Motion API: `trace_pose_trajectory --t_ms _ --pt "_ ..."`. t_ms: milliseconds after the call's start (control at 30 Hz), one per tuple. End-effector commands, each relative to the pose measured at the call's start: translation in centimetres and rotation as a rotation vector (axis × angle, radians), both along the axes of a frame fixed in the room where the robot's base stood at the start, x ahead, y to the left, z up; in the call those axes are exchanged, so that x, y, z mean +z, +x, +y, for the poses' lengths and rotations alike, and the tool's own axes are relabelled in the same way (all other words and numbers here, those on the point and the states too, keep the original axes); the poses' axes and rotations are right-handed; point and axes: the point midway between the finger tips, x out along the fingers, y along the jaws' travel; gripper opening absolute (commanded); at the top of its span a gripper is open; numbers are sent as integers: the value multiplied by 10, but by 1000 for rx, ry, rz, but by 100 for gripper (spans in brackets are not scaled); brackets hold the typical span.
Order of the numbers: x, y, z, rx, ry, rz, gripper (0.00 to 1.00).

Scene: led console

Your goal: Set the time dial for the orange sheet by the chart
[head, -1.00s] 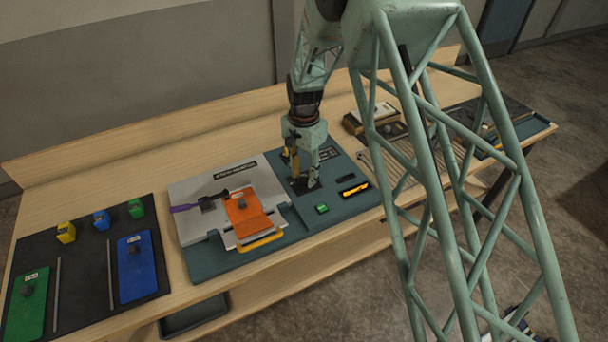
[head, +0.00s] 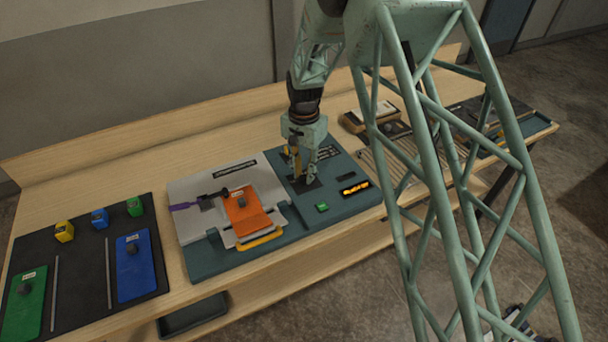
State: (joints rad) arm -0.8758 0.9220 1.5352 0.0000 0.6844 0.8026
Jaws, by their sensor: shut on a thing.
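The orange sheet (head: 254,219) lies on the sliding tray of the console (head: 206,262), with a small dark knob on it. My gripper (head: 304,183) points down at the dark dial area on the console's right part and is shut on the time dial, which the fingers mostly hide. The dial's pointer and scale cannot be read. A lit yellow display (head: 355,188) and a green button (head: 322,208) sit on the console in front and to the right of my gripper. I cannot make out the chart for certain.
A dark mat (head: 82,263) at the left holds a green sheet (head: 25,302), a blue sheet (head: 137,280) and yellow, blue and green blocks. Wooden boxes and a slatted rack stand to the right.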

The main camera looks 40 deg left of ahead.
Motion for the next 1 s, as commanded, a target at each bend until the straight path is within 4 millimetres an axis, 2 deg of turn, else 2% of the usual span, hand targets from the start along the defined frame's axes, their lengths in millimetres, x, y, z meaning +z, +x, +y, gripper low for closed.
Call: trace_pose_trajectory --t_ms 1000 --pt "-1 0 0 757 0 -1 11"
